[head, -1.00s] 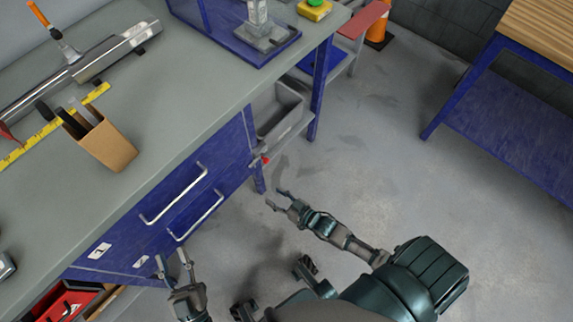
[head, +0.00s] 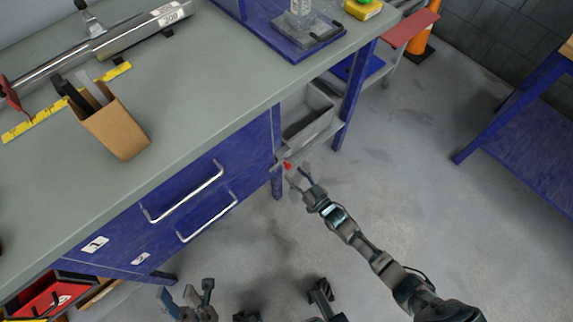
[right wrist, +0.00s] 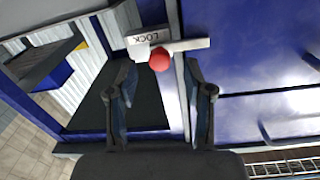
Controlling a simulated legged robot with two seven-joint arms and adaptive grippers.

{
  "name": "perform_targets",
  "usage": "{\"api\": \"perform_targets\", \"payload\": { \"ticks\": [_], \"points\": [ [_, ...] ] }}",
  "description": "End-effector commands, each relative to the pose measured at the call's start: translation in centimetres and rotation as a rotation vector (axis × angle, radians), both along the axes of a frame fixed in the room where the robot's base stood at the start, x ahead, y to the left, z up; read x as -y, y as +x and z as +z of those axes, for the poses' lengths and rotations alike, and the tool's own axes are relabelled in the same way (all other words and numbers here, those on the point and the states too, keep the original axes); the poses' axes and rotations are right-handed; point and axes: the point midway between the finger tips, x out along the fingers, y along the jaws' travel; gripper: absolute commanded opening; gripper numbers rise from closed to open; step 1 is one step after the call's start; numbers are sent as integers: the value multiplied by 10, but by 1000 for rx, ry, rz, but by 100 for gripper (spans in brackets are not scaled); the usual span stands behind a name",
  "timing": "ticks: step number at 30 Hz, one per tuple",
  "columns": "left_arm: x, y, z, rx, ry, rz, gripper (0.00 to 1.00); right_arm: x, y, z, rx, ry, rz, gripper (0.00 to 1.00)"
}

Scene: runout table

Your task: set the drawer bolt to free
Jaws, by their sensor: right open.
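The drawer bolt shows its red knob (head: 287,165) at the right end of the blue drawer unit. In the right wrist view the red knob (right wrist: 160,59) sits on a pale bar beside a plate that reads LOCK (right wrist: 146,38). My right gripper (head: 298,175) is open beside the knob; in the right wrist view its fingers (right wrist: 160,85) stand on either side below the knob, apart from it. My left gripper (head: 187,294) is open and empty at the bottom of the head view, in front of the drawers. Two drawers with metal handles (head: 186,192) are closed.
The grey bench top (head: 215,95) overhangs the drawers. A grey bin (head: 306,115) sits on a shelf right of them. A blue table leg (head: 348,110) stands nearby. A red toolbox (head: 50,298) is at lower left.

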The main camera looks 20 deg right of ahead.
Motion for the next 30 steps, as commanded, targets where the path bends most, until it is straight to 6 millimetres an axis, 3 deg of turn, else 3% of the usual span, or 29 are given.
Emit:
{"api": "perform_targets", "payload": {
  "ticks": [7,18,19,25,30],
  "points": [
    [1,11,-8,3,3,1,40,-11,34,-2,-1,1,0,51],
    [1,15,-7,7,4,1,40,-13,41,1,1,-1,0,51],
    [1,16,-7,7,4,1,40,-13,41,1,1,-1,0,49],
    [1,15,-7,7,4,1,40,-13,41,1,1,-1,0,0],
    [1,15,-7,7,3,1,40,-13,41,1,0,-1,0,0]
  ]
}}
